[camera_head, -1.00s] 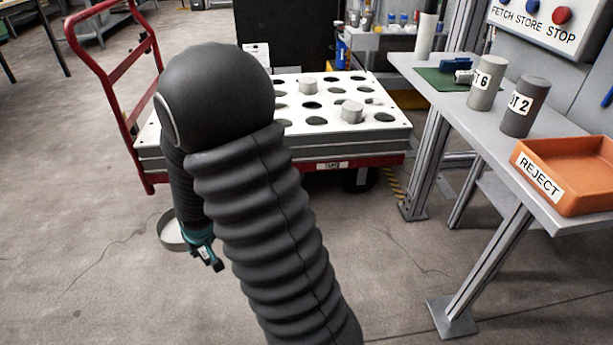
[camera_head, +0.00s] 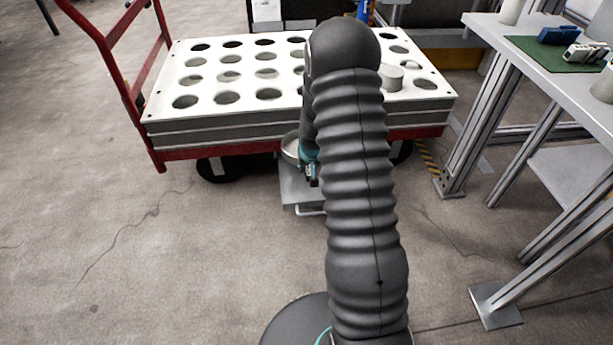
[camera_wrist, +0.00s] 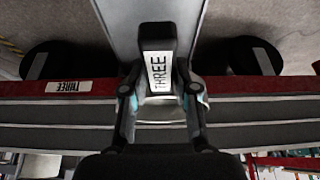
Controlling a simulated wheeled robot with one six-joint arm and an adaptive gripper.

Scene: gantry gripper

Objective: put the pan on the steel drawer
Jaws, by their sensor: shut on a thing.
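The pan (camera_head: 290,149) is a round, shallow metal dish with a pale inside, partly hidden by my arm in the head view. My gripper (camera_head: 312,172) is shut on its handle. In the wrist view, my gripper (camera_wrist: 160,95) has its fingers on both sides of a dark handle marked THREE (camera_wrist: 157,45). The steel drawer (camera_head: 296,187) is a grey slab sticking out under the front of the trolley, with a bar handle at its front. The pan appears over the drawer's back part, close to the trolley edge. I cannot tell whether they touch.
The red trolley (camera_head: 225,152) carries a white board (camera_head: 215,115) with rows of round holes, and a grey cylinder (camera_head: 390,78). A workbench (camera_head: 530,80) with metal legs stands at right. The floor in front of the trolley at left is clear.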

